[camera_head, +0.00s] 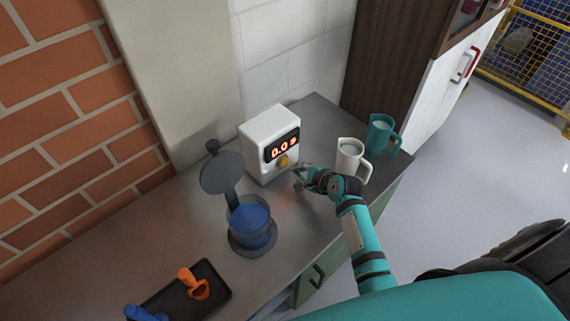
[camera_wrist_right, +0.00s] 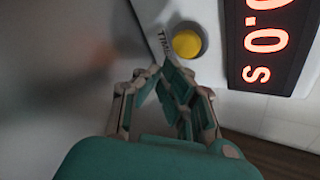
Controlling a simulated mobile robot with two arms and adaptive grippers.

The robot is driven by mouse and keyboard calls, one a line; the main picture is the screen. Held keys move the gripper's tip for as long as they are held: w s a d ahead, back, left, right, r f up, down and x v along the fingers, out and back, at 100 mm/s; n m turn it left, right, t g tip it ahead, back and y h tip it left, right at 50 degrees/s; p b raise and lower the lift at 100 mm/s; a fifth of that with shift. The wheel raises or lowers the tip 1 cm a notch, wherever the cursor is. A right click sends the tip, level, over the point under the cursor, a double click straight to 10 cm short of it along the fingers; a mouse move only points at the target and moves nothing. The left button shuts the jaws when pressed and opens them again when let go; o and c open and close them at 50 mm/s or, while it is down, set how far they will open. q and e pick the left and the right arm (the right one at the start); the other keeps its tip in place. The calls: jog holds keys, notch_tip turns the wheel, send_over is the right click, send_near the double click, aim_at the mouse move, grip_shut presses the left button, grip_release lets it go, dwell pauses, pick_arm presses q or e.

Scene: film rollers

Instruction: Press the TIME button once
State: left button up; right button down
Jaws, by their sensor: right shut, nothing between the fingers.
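The white timer box (camera_head: 270,143) stands on the metal counter near the wall, its red display (camera_head: 282,147) reading 0.0 s. Its round yellow TIME button (camera_head: 283,160) sits below the display. In the right wrist view the yellow button (camera_wrist_right: 187,43) shows in full, with the word TIME beside it and the display (camera_wrist_right: 268,40) to the right. My right gripper (camera_head: 299,172) is shut and empty, just in front of the box's face near the button. In the wrist view its fingertips (camera_wrist_right: 163,68) are close to the button and beside it; whether they touch the box is unclear. My left gripper is out of view.
A blue vessel in a dark stand (camera_head: 250,222) is left of the box. A black tray (camera_head: 182,294) holds an orange scoop (camera_head: 196,284), with a blue scoop (camera_head: 143,313) nearby. A white jug (camera_head: 348,160) and a teal jug (camera_head: 381,136) stand to the right, close to my right arm.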

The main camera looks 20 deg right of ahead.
jog(key=shift+w+a, duration=0.2)
jog(key=shift+w, duration=0.3)
jog(key=shift+r, duration=0.1)
dwell(1.1)
jog(key=shift+w, duration=0.2)
jog(key=shift+w+a, duration=0.1)
jog(key=shift+w, duration=0.1)
jog(key=shift+w+a+p, duration=0.2)
jog(key=shift+w+p, duration=0.15)
jog(key=shift+w, duration=0.1)
dwell(0.6)
jog(key=shift+s, duration=0.15)
jog(key=shift+s+d+p, duration=0.15)
jog(key=shift+s+p, duration=0.2)
jog(key=shift+p, duration=0.1)
jog(key=shift+s+d, duration=0.15)
jog(key=shift+s, duration=0.25)
